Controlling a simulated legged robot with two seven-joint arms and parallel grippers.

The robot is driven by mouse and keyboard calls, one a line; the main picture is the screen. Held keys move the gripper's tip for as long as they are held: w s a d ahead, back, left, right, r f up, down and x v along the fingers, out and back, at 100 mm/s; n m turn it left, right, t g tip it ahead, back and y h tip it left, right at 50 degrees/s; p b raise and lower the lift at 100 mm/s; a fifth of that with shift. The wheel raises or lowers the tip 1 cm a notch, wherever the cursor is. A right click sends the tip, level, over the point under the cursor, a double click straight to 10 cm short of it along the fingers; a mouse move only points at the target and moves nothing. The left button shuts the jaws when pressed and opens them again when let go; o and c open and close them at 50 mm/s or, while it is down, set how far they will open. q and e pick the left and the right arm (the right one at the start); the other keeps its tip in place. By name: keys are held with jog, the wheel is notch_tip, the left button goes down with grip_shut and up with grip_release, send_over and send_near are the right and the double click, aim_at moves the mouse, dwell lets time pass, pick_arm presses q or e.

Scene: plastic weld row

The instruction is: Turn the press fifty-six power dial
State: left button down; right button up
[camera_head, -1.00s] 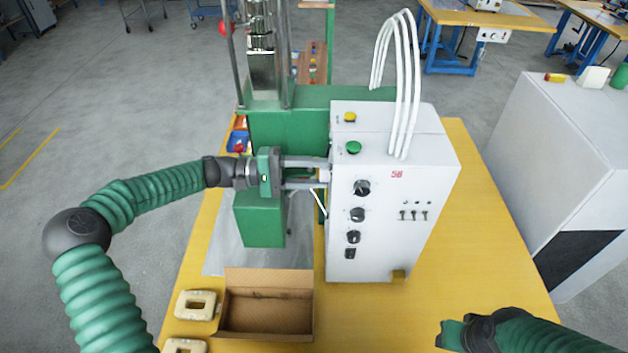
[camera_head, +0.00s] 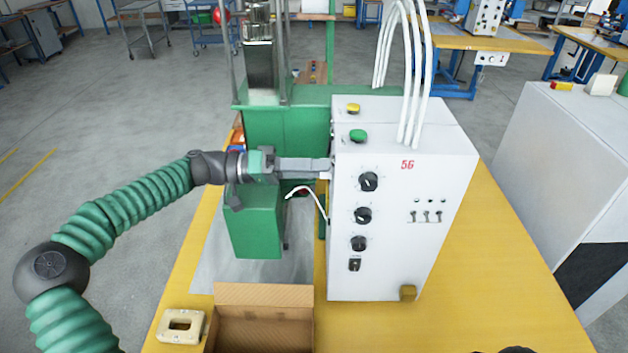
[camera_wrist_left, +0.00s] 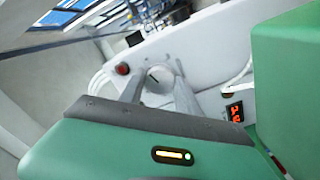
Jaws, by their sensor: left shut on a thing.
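The white control box of press 56 (camera_head: 395,240) stands on the yellow table, with a red 56 on its front. In the left wrist view a round pale dial (camera_wrist_left: 157,82) with a dark pointer mark is on the box's side face. That face is turned away in the head view, so the dial is hidden there. My left gripper (camera_head: 328,168) reaches the box's left side. In the left wrist view its two fingers (camera_wrist_left: 158,90) are shut on the dial, one on each side. My right gripper is out of view; only a dark arm part shows at the bottom edge.
The box front has black knobs (camera_head: 368,181) and switches. The green press (camera_head: 255,220) stands behind my left gripper. An open cardboard box (camera_head: 265,295) is in front. White cables (camera_head: 405,80) rise above.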

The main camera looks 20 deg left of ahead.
pick_arm(q)
jog(key=shift+f+m+b, duration=0.3)
jog(key=shift+m+b, duration=0.55)
jog(key=shift+m, duration=0.05)
